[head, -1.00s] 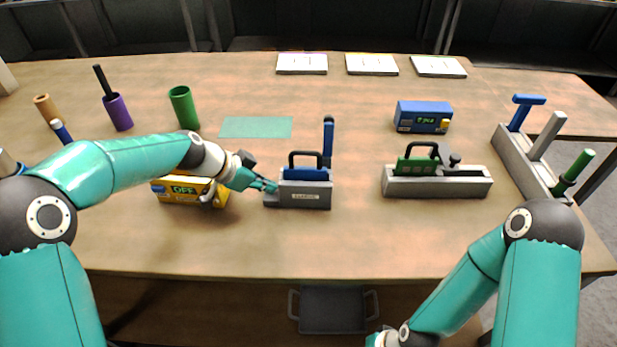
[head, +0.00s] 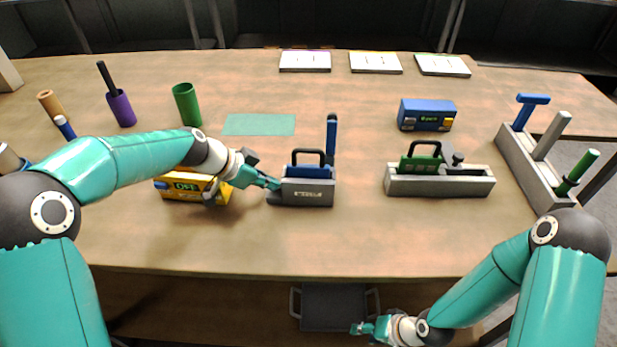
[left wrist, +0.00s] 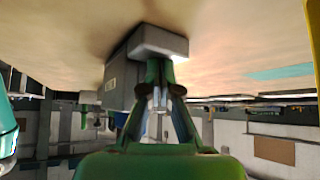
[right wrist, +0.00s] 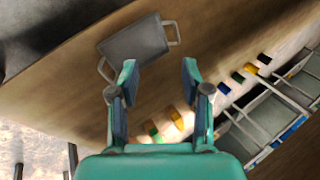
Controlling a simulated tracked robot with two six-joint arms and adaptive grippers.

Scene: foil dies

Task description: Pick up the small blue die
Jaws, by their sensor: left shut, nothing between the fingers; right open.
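A blue block with a black handle (head: 300,172) sits in a small grey press (head: 312,199), beside an upright blue lever. My left gripper (head: 273,185) is shut and empty at the press's left end, also seen in the left wrist view (left wrist: 158,66); contact is unclear. My right gripper (head: 363,328) is open and empty below the table's front edge, also in its wrist view (right wrist: 158,78).
A yellow box (head: 183,187) stands behind my left forearm. A grey press with a green block (head: 420,163), a blue box (head: 427,114) and a tool rack (head: 535,170) stand to the right. A dark tray (head: 335,306) with side handles is below the front edge. The front middle tabletop is clear.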

